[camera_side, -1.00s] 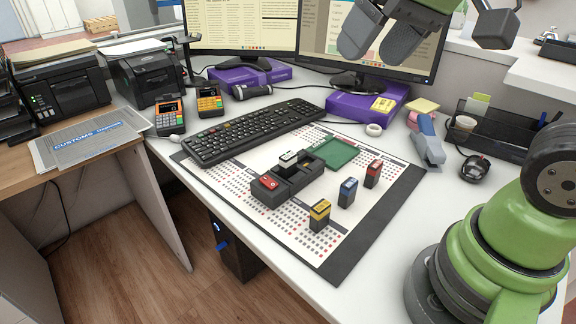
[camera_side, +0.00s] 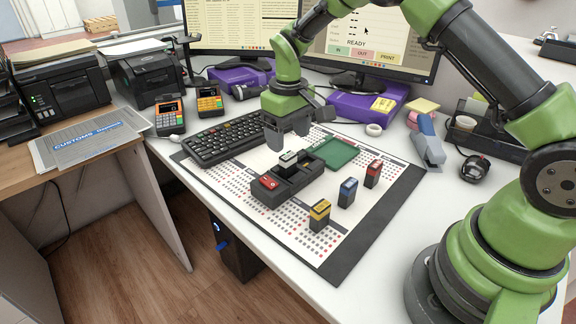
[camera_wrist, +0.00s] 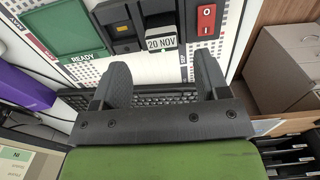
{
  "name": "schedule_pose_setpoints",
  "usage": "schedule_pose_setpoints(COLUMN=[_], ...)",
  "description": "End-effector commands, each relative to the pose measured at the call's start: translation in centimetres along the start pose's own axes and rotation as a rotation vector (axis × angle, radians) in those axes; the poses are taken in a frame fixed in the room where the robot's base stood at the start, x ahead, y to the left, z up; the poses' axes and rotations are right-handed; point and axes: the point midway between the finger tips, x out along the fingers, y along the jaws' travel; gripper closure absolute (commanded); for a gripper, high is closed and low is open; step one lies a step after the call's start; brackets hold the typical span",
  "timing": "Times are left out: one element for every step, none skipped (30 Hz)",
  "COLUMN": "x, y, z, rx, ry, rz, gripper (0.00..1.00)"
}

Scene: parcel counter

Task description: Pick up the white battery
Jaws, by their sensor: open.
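The white battery (camera_side: 288,159) stands in the middle of the black dock (camera_side: 297,189), with its pale top showing. In the wrist view it shows as the white block (camera_wrist: 161,42) labelled 20 NOV, beyond and between my fingertips. My gripper (camera_side: 288,136) is open and empty, pointing down just above and behind the dock. In the wrist view my two fingers (camera_wrist: 160,82) are spread apart, with no contact with the battery visible. The battery's lower part is hidden in the dock.
The dock has a red switch (camera_side: 269,182) at its left end. Yellow (camera_side: 319,215), blue (camera_side: 347,193) and red (camera_side: 373,174) batteries stand to its right on the mat. A green pad (camera_side: 334,152) lies behind the dock, and a keyboard (camera_side: 225,138) lies close behind to the left.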

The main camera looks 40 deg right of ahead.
Motion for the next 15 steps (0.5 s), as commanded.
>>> schedule_pose_setpoints(x=[0.8, 1.1, 1.5, 1.7, 1.9, 2.2, 2.5, 2.8, 3.4, 3.9, 4.4, 5.0, 5.5, 5.9, 6.4], y=[0.0, 0.0, 0.0, 0.0, 0.0, -0.1, -0.1, -0.1, -0.1, -0.2, -0.2, -0.3, -0.3, -0.3, -0.3], z=[0.1, 0.0, 0.0, 0.0, 0.0, 0.0, 0.1, 0.1, 0.1, 0.2, 0.2, 0.2, 0.2, 0.2, 0.1], rx=[0.000, 0.001, 0.002, 0.002, 0.001, 0.001, 0.001, 0.000, 0.000, 0.001, 0.001, 0.001, 0.001, 0.001, 0.000], ry=[-0.004, -0.002, -0.002, -0.002, -0.001, 0.000, -0.002, -0.002, -0.003, -0.004, -0.004, -0.004, -0.004, -0.002, -0.001], rz=[-0.001, -0.001, -0.001, -0.001, -0.001, -0.001, -0.001, -0.001, -0.001, -0.001, -0.001, -0.001, -0.001, -0.001, -0.001], gripper=[0.32, 0.32, 0.32, 0.32, 0.32, 0.32, 0.32, 0.32, 0.32, 0.32, 0.32, 0.32, 0.32, 0.32, 0.32])
